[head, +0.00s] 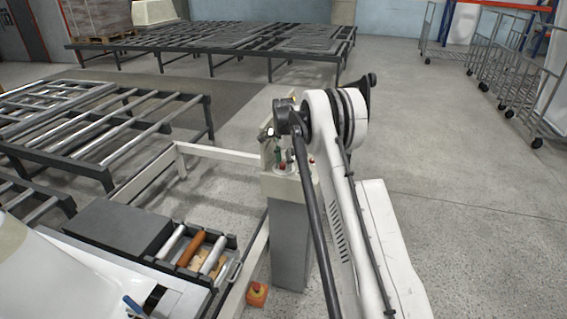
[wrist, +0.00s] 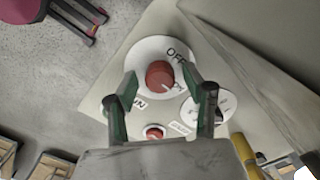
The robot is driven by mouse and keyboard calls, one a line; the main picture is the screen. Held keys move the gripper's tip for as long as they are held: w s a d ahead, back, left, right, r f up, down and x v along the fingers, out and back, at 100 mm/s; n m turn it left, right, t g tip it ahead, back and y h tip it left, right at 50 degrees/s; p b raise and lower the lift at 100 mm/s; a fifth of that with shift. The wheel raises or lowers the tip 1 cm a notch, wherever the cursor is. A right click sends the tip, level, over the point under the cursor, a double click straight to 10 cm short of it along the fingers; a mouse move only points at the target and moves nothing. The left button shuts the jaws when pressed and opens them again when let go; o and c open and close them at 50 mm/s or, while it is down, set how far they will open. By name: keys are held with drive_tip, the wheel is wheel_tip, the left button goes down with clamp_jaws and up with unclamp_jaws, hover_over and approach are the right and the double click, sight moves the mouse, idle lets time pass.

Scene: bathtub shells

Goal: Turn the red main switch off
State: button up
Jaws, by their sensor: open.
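A short pale mark shows on the knob's lower right. My gripper (wrist: 160,76) is open, with one green-and-dark finger on each side of the knob; I cannot tell whether either touches it. In the head view, the cream control box (head: 271,186) stands on a grey post, and my arm hides much of the box top and gripper.
A smaller red button (wrist: 154,132) and a second white dial (wrist: 212,106) are near the switch. Roller conveyors (head: 110,130) stand left; open floor (head: 470,200) lies right.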

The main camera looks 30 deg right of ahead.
drive_tip(key=shift+c, duration=0.2)
drive_tip(key=c, duration=1.1)
